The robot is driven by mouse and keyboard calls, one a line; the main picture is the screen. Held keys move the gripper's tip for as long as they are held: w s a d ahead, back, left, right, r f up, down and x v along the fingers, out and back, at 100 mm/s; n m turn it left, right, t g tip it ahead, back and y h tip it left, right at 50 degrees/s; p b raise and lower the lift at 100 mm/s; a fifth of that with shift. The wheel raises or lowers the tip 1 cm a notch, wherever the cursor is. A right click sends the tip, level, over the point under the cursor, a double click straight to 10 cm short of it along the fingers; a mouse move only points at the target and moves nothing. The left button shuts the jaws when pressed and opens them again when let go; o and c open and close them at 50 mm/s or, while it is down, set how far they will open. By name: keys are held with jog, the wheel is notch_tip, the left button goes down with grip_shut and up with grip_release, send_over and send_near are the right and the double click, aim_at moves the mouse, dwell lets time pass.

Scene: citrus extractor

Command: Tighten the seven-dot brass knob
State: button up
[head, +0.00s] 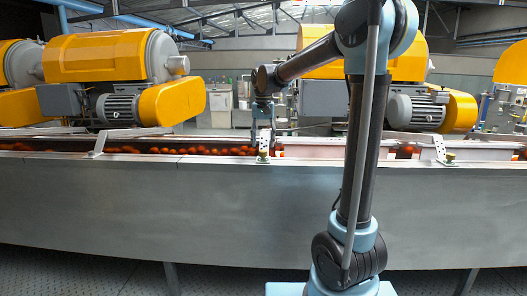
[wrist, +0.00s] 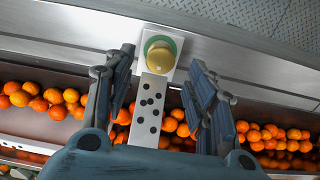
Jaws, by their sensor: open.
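A round brass knob (wrist: 160,60) shows in the wrist view, with a green ring around its base on a pale square block. A white plate with several black dots (wrist: 150,100) runs from it toward my wrist. My gripper (wrist: 161,68) is open, with one finger on each side of the knob and plate and visible gaps to both. In the head view my gripper (head: 265,138) points down over the conveyor's front rail, just above a small brass knob (head: 262,157). Whether the fingers touch anything there is too small to tell.
Oranges (wrist: 55,98) fill the channel behind the front rail. Another brass knob (head: 449,156) with a dotted bracket stands on the rail to the right. A further bracket (head: 98,145) stands at left. Yellow machines with motors (head: 118,108) stand behind the channel.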

aim_at(263, 151)
notch_tip(263, 151, up, 7)
jog(key=shift+f, duration=0.15)
dwell(0.6)
jog(key=s+d+f+t, duration=0.1)
jog(key=s+d+f, duration=0.75)
jog(key=s, duration=0.35)
jog(key=s+d+f+t, duration=0.1)
jog(key=s+d+f, duration=0.6)
jog(key=s+d, duration=0.4)
jog(key=s+d+f, duration=0.2)
jog(key=s+f, duration=0.6)
jog(key=f, duration=0.2)
jog(key=shift+s+f+n, duration=0.25)
jog(key=shift+s+n, duration=0.05)
jog(key=shift+s, duration=0.1)
